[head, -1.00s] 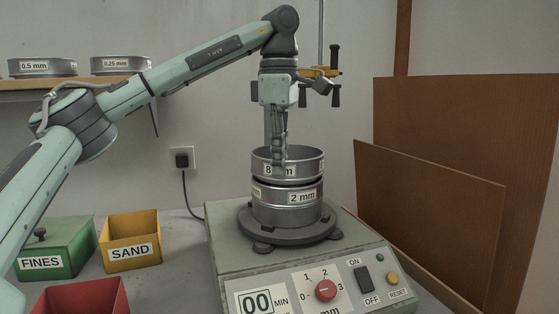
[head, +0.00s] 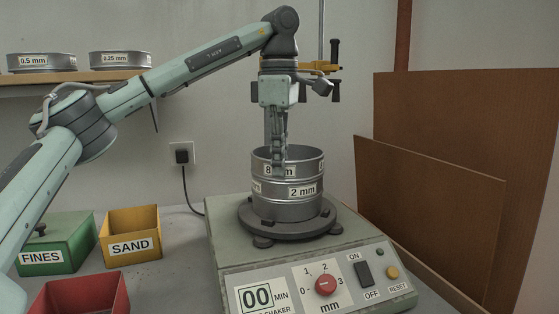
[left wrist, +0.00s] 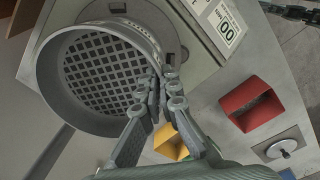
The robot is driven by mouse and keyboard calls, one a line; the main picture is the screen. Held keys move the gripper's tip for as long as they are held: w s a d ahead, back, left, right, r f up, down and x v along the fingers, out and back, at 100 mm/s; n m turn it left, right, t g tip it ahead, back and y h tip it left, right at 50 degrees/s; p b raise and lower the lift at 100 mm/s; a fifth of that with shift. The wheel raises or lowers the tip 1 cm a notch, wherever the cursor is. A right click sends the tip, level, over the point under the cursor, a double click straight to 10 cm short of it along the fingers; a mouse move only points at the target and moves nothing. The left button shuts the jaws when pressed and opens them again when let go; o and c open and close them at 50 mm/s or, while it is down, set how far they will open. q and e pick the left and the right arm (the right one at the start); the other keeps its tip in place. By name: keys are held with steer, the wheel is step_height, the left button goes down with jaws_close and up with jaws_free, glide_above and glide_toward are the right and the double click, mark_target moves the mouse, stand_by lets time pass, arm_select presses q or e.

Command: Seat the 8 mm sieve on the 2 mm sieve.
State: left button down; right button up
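The 8 mm sieve (head: 308,167), a grey metal ring, sits level on top of the 2 mm sieve (head: 275,200) in the head view, with no clear gap between them. The 2 mm sieve stands on the round dark base of the shaker (head: 225,258). My left gripper (head: 278,167) points down at the near wall of the 8 mm sieve and partly covers its label. In the left wrist view the fingers (left wrist: 158,92) pinch the wall of this sieve (left wrist: 55,85), whose mesh floor is empty. The 2 mm sieve's inside is hidden. My right gripper is not in view.
A yellow clamp with black handles (head: 318,67) is on a rod behind my arm. A yellow SAND bin (head: 130,228), green FINES box (head: 55,238) and red bin (head: 75,295) stand left. Brown boards (head: 430,200) lean right. Two sieves sit on the shelf (head: 105,75).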

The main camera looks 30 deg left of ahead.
arm_select(q)
steer(key=c, duration=1.6)
jaws_free()
steer(key=shift+c, duration=0.2)
step_height(320, 180, up, 12)
steer(key=shift+s, duration=0.15)
